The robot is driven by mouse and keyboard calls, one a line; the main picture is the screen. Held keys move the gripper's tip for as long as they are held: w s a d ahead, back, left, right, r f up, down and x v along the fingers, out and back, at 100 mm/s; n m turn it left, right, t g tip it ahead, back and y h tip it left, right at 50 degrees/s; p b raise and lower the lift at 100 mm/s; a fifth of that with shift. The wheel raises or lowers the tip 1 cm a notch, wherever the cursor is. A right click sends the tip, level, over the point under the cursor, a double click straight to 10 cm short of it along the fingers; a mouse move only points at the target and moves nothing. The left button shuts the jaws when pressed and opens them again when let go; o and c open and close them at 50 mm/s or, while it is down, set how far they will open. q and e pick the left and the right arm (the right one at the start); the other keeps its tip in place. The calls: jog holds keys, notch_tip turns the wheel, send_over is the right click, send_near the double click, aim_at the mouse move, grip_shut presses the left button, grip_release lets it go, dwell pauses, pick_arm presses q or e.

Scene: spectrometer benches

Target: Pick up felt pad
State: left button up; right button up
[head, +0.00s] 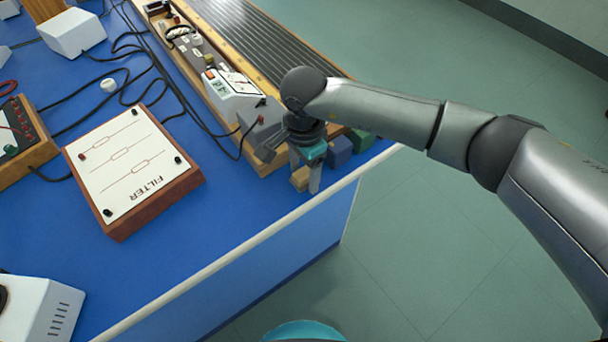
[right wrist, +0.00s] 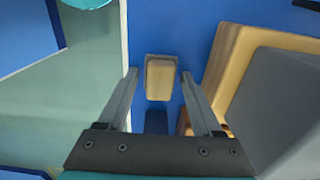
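The felt pad, as I take it, is a small tan block (right wrist: 160,78) with a grey edge, lying on the blue bench top in the right wrist view. In the head view a tan block (head: 299,179) shows partly behind my right gripper (head: 308,185). My right gripper points down, and its fingers also show in the right wrist view (right wrist: 160,73). They are open, one on each side of the block, with blue gaps between. I cannot tell how far the fingertips are above the bench. My left gripper is not in view.
A blue block (head: 339,151) and a green block (head: 361,140) stand close by, near the bench's front edge. A wooden-edged instrument rail (head: 262,75) lies just behind. A FILTER box (head: 130,165) and cables are to the left. Bare bench lies left of the gripper.

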aim_at(304, 173)
grip_shut()
dwell(0.3)
jog(key=shift+r, duration=0.15)
notch_tip(304, 173, up, 20)
jog(key=p, duration=0.2)
dwell(0.3)
